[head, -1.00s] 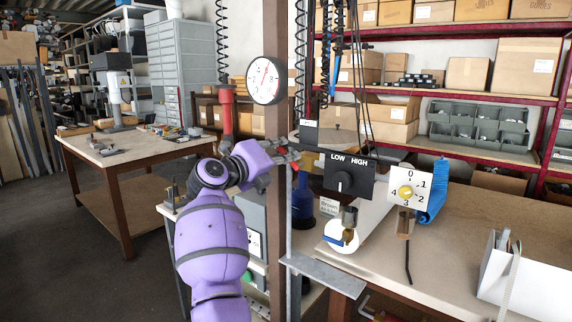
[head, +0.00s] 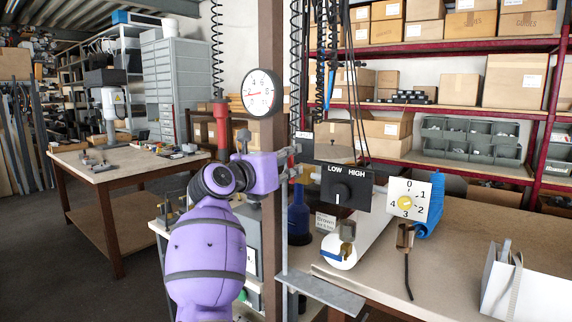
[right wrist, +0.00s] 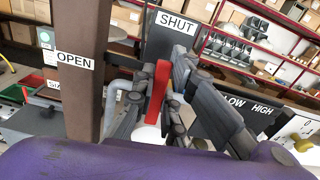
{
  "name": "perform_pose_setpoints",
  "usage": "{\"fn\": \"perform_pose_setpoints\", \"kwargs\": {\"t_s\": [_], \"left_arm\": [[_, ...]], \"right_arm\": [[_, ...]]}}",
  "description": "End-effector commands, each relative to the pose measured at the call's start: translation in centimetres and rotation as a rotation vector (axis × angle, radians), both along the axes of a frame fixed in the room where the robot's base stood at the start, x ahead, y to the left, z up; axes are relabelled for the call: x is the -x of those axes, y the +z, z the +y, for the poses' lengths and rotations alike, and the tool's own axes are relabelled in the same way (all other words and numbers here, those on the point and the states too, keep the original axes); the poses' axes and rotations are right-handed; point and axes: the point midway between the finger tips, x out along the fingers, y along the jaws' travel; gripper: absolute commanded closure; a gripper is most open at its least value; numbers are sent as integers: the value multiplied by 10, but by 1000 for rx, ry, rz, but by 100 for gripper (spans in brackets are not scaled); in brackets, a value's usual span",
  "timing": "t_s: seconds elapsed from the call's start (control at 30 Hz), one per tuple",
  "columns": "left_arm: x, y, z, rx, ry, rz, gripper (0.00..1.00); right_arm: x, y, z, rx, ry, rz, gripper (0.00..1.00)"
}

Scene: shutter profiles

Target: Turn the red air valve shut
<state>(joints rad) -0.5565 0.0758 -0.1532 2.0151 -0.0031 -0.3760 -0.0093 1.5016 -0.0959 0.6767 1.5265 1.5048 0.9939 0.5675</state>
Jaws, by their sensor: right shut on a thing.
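The red valve lever (right wrist: 158,92) stands between the fingers of my right gripper (right wrist: 158,98) in the right wrist view, pointing up towards the SHUT label (right wrist: 175,23). The OPEN label (right wrist: 75,60) is on the brown post to the left. The gripper is closed on the lever, one dark finger on each side. In the head view the right gripper (head: 287,172) is at the post, and my purple wrist and arm hide most of the valve. The round pressure gauge (head: 259,93) above has its red needle pointing left. My left gripper is not in view.
The brown post (head: 272,210) stands close to the right gripper. A LOW/HIGH switch box (head: 343,188) and a numbered dial plate (head: 407,204) are to its right, above a workbench (head: 460,245). Another table (head: 95,170) stands at left. Black coiled hoses hang from above.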

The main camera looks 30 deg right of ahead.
Motion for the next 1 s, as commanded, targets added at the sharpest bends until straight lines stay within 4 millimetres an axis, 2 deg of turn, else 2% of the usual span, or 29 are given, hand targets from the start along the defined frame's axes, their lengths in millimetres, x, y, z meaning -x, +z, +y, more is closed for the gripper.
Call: {"fn": "perform_pose_setpoints", "kwargs": {"t_s": [0.3,0.77,0.8,0.9,1.0], "left_arm": [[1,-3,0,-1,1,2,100],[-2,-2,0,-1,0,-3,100],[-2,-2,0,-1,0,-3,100],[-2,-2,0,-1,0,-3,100],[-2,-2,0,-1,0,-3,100]], "right_arm": [[4,3,-2,-29,1,-85,100],[4,4,-2,-34,1,-97,100],[4,4,-2,-34,1,-97,84],[5,3,-2,-34,1,-95,71],[5,2,-2,-35,1,-93,69]]}}
